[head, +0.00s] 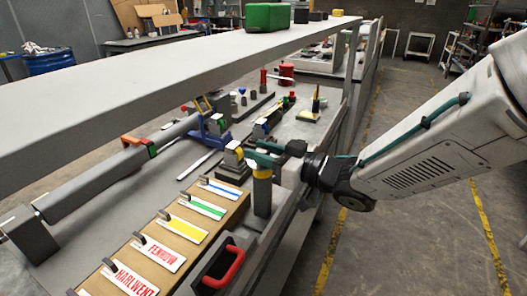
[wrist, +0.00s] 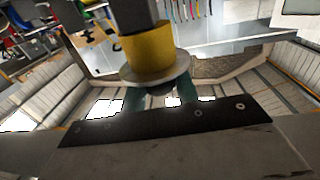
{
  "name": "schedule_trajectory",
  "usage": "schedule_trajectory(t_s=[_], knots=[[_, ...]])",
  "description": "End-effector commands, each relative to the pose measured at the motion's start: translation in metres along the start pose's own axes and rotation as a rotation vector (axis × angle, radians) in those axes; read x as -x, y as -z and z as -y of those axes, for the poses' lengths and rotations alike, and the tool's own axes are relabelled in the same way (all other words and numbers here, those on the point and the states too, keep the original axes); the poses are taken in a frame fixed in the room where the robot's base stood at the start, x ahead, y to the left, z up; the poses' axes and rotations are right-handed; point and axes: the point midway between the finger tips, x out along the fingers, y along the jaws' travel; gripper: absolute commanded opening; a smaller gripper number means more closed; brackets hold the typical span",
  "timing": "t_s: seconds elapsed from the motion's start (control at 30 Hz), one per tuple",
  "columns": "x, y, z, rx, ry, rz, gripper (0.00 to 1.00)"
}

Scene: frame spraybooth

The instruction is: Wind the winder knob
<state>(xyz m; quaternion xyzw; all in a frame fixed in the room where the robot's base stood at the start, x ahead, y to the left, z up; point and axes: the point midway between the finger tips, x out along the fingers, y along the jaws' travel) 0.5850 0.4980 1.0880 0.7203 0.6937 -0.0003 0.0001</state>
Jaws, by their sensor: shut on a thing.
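A grey upright post (head: 262,195) with a yellow band near its top stands by the near edge of the bench. The yellow collar (wrist: 148,50) and a pale disc (wrist: 156,74) beside it fill the upper middle of the wrist view. My gripper (head: 264,153) reaches in from the right, its green fingers level at the top of the post. In the wrist view the fingers (wrist: 160,96) close beside the disc on a small dark part, which I take as the winder knob (wrist: 160,88). The disc and fingers hide most of it.
A long grey shelf (head: 180,75) runs above the bench. A board with coloured label cards (head: 190,225) lies left of the post, and a red-handled case (head: 222,270) is at the near edge. A grey block (head: 232,157) stands close to my fingertips. The aisle floor is clear.

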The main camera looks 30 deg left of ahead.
Motion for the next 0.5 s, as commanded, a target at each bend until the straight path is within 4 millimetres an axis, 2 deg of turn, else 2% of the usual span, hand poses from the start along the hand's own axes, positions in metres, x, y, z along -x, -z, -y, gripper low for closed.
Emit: schedule_trajectory(t_s=[0.27,0.3,0.33,0.37,0.5], knots=[[-0.0002,0.0017,-0.0007,0.001,0.001,-0.003,0.08],[-0.0002,0.0017,-0.0008,0.001,0.001,-0.003,0.36],[-0.0002,0.0016,-0.0007,0.001,0.001,-0.003,0.44],[-0.0001,0.0015,-0.0007,0.001,0.001,-0.003,0.49],[-0.0001,0.0011,-0.0005,0.001,0.000,-0.002,0.49]])
